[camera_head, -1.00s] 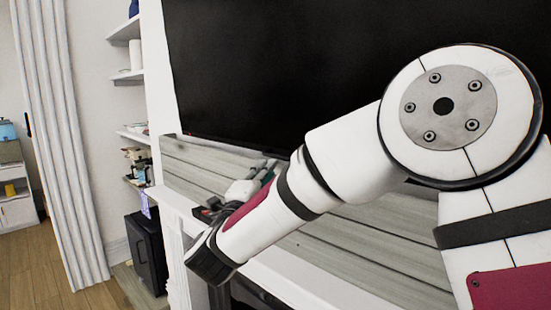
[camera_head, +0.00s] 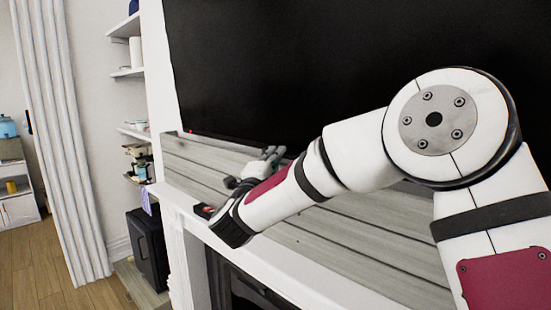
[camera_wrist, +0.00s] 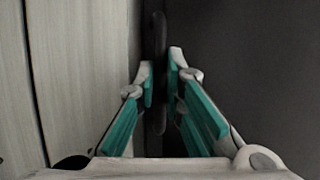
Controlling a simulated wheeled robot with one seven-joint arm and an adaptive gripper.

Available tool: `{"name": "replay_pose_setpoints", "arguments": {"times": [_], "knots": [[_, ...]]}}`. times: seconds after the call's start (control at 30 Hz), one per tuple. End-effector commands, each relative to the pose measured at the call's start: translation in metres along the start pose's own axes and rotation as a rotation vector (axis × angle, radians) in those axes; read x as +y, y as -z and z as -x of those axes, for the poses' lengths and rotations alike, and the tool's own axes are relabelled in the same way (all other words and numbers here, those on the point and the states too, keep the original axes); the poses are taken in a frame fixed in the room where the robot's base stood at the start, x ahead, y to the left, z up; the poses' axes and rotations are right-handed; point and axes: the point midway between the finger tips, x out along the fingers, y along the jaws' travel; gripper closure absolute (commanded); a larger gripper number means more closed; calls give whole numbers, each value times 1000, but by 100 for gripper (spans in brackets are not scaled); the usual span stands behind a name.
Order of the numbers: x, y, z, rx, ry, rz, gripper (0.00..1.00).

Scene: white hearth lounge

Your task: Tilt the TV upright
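The TV (camera_head: 330,75) is a large black panel filling the upper part of the head view. Its lower edge runs above grey wood boards, and its right part is cut off by the frame. My gripper (camera_head: 274,155) is at this lower edge, left of the middle. In the wrist view, my gripper's fingertips (camera_wrist: 161,75) lie on either side of a narrow dark bar (camera_wrist: 159,40), seemingly the TV's edge. The gaps beside the bar are very small, and I cannot tell whether both fingers touch it. Dark TV surface fills the right of that view.
A white mantel ledge (camera_head: 290,282) runs below the TV, with a small dark and red object (camera_head: 204,210) at its left end. Wall shelves (camera_head: 127,72) and a black box-like item (camera_head: 147,248) stand to the left. Floor (camera_head: 45,275) is open at the far left.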

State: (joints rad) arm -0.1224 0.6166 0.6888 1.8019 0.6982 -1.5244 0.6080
Motion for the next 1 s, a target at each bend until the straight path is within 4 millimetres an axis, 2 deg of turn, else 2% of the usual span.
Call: {"name": "replay_pose_setpoints", "arguments": {"times": [0.17,0.47,0.8,0.83,1.0], "knots": [[-2,-1,3,-1,-8,-1,100],[-17,-11,27,-6,-83,-32,100],[-15,-12,28,-4,-92,-35,100],[-15,-12,28,-4,-92,-35,84],[-15,-12,27,-2,-91,-35,82]]}}
